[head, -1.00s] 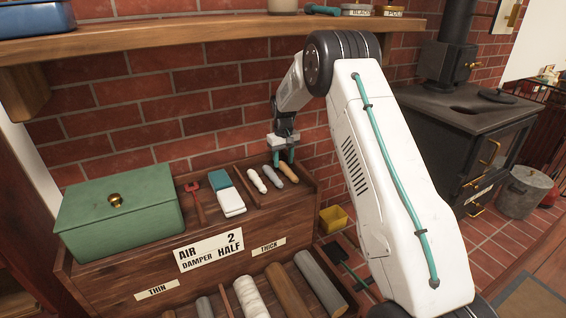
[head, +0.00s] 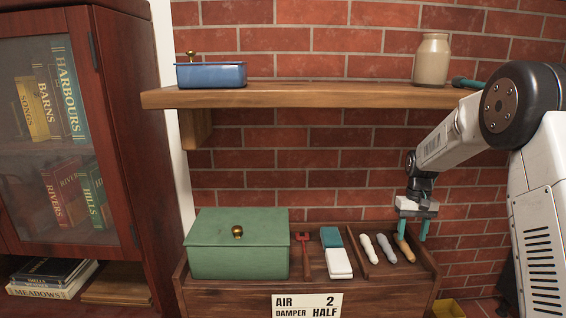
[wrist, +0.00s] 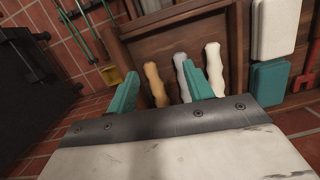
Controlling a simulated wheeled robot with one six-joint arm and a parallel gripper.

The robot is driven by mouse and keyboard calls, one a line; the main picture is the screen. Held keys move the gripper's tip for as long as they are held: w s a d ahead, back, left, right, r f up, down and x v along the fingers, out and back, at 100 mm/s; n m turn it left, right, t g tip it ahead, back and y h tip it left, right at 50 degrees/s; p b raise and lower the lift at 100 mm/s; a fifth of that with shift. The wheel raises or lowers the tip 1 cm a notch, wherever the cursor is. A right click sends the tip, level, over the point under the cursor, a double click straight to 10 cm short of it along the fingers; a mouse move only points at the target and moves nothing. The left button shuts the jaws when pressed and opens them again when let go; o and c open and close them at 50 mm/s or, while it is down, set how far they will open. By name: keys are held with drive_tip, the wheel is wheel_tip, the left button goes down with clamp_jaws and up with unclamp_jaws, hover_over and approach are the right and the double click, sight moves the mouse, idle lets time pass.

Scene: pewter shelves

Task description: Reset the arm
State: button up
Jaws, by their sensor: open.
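My gripper (head: 412,228) hangs at the right end of the wooden cabinet top, its teal fingers apart and pointing down. In the head view it overlaps a tan spindle-shaped piece (head: 404,247). In the wrist view the gripper (wrist: 165,90) is open, with the tan piece (wrist: 156,84) and a grey piece (wrist: 184,76) showing beyond and between its fingers. Nothing is visibly held. A white piece (wrist: 219,68) lies beside them. My arm reaches in from the right of the head view.
A green lidded box (head: 240,258), a red tool (head: 303,255) and a white block (head: 339,263) share the cabinet top. A wooden shelf (head: 310,97) above holds a blue box (head: 211,75) and a jar (head: 431,60). A glass-doored bookcase (head: 125,150) stands left.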

drive_tip(key=s+a+r, duration=0.4)
drive_tip(key=s+r, duration=0.2)
drive_tip(key=s, duration=0.4)
drive_tip(key=s+a+r, duration=0.4)
drive_tip(key=s+r, duration=0.2)
drive_tip(key=s, duration=0.4)
drive_tip(key=s+a+r+t, duration=0.1)
drive_tip(key=s+a+r, duration=0.1)
drive_tip(key=s, duration=0.9)
drive_tip(key=s+a+r+t, duration=0.1)
drive_tip(key=s+a+r, duration=0.1)
drive_tip(key=s, duration=0.8)
drive_tip(key=shift+s+a+n+t, duration=0.3)
drive_tip(key=shift+s+a+n, duration=0.05)
drive_tip(key=shift+a+n, duration=0.05)
drive_tip(key=shift+s+a+r, duration=0.1)
drive_tip(key=shift+r, duration=0.15)
drive_tip(key=shift+c, duration=0.3)
drive_tip(key=shift+r+t, duration=0.15)
drive_tip(key=shift+t, duration=0.15)
drive_tip(key=shift+c, duration=1.4)
drive_tip(key=g, duration=0.2)
hover_over(409, 250)
wheel_tip(409, 250, down, 18)
drive_tip(key=shift+t, duration=0.3)
drive_tip(key=shift+f, duration=3.8)
